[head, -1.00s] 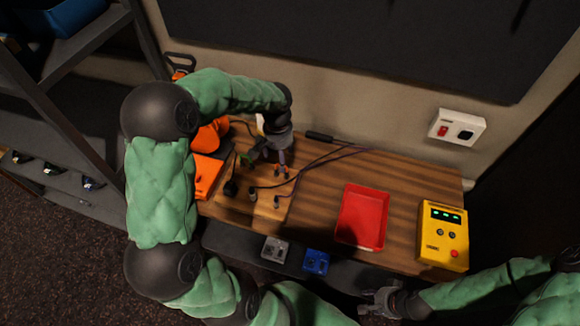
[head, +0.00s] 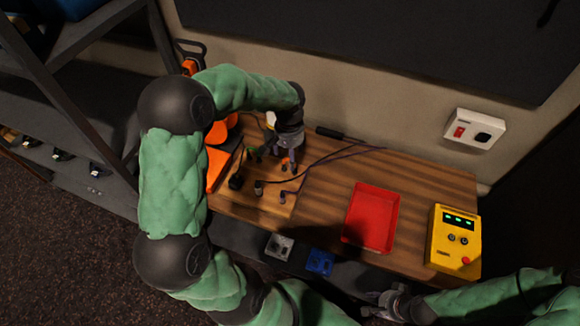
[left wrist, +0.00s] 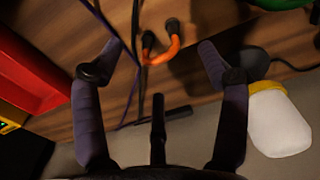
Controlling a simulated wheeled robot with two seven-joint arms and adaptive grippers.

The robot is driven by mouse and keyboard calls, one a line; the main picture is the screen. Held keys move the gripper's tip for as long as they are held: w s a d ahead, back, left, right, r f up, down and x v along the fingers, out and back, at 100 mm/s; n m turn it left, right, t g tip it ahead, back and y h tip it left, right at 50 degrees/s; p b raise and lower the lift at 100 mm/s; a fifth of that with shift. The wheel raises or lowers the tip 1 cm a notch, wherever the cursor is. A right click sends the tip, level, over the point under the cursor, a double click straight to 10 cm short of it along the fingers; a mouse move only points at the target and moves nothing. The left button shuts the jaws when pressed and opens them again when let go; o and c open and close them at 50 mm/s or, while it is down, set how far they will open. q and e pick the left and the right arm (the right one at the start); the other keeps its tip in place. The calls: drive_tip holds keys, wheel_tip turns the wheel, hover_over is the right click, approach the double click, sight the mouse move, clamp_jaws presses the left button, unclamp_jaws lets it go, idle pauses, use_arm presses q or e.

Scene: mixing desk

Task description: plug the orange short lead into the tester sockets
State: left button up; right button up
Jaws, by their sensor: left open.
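The orange short lead (left wrist: 162,52) is a bent orange piece with two black plug ends. In the left wrist view it lies on the wooden desk, between and beyond my left gripper's spread fingers (left wrist: 158,62). In the head view the lead (head: 286,162) is small and partly covered by my left gripper (head: 278,156), which is open and empty above it. The yellow tester (head: 454,242) stands at the desk's right end, with a lit green display, two round dark sockets and a red button. My right gripper (head: 386,302) is at the desk's front edge; its finger opening is unclear.
A red tray (head: 371,217) lies between the lead and the tester. Thin dark cables cross the desk near my left gripper, with several dark plugs around. A grey box (head: 280,246) and a blue box (head: 319,262) sit in front. A wall socket (head: 474,129) is behind.

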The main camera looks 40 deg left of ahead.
sight(289, 171)
use_arm(q)
drive_tip(key=shift+f+b, duration=1.85)
drive_tip(key=shift+f, duration=1.35)
clamp_jaws()
drive_tip(key=shift+r+p, duration=0.25)
drive_tip(key=shift+p, duration=0.05)
drive_tip(key=shift+r+p, duration=2.05)
drive_tip(key=shift+r, duration=0.75)
